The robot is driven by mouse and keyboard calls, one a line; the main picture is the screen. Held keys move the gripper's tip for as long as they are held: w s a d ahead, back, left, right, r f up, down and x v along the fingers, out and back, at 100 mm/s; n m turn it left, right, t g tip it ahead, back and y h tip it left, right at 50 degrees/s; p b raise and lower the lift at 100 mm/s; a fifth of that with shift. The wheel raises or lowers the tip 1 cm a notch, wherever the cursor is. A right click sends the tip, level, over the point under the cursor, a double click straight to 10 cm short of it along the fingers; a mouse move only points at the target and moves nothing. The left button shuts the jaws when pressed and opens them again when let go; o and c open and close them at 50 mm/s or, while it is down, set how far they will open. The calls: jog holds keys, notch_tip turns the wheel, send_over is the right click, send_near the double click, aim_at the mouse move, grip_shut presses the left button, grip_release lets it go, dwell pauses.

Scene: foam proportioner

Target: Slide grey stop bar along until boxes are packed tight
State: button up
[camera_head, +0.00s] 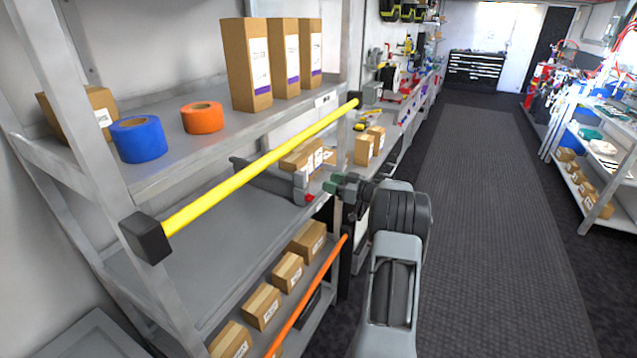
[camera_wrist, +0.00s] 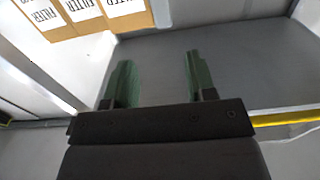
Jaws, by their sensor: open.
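The grey stop bar (camera_head: 265,183) lies across the middle shelf, with a red-marked end at the shelf's front. Brown boxes (camera_head: 302,156) stand just behind it in the head view, partly hidden by the yellow rail. In the wrist view, boxes labelled FILTER (camera_wrist: 85,14) stand side by side at the upper left. My gripper (camera_head: 331,184) is at the shelf's front edge, to the right of the bar's red-marked end. Its green fingers (camera_wrist: 158,68) are apart with nothing between them.
A yellow rail (camera_head: 260,165) crosses in front of the middle shelf, and an orange rail (camera_head: 308,292) runs lower down. Tape rolls and tall boxes (camera_head: 248,66) sit on the upper shelf. The near middle shelf (camera_head: 205,215) is bare. The aisle floor (camera_head: 470,200) is clear.

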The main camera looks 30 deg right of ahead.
jog(key=shift+v, duration=1.7)
